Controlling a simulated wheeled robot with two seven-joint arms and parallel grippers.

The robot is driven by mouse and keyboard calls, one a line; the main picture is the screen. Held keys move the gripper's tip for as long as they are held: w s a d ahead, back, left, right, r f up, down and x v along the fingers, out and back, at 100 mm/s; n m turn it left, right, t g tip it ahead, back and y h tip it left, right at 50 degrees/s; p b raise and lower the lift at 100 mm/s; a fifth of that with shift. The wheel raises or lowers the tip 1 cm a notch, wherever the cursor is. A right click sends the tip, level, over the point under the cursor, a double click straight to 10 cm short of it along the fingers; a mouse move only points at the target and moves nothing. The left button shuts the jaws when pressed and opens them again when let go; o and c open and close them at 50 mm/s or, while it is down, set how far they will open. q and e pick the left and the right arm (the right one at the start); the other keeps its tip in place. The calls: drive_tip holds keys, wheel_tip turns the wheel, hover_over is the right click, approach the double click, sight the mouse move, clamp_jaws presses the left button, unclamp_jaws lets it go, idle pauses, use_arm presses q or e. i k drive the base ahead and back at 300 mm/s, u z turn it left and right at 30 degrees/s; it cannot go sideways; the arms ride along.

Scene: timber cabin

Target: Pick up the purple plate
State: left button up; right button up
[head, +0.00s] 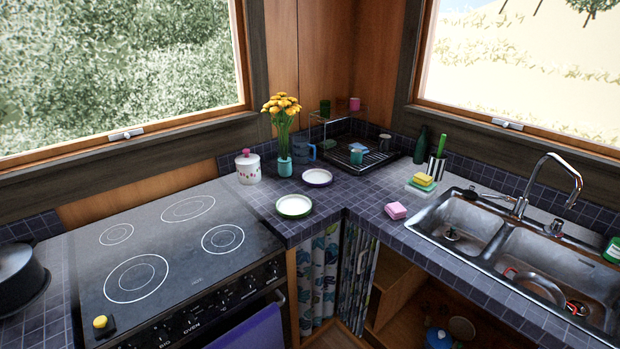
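A white plate with a purple rim (317,177) lies flat on the blue-tiled counter (345,190), near the corner. A similar plate with a green rim (294,206) lies closer to me and slightly left, apart from it. Nothing covers the purple-rimmed plate. Neither of my grippers shows in the head view.
A vase of yellow flowers (284,140) and a white canister (248,167) stand behind the plates. A dish rack (357,153) is to the right. A pink sponge (396,211) lies near the sink (480,225). The stove (175,255) is at left.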

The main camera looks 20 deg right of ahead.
sight(316, 177)
drive_tip(key=i, duration=0.85)
drive_tip(key=z, duration=1.6)
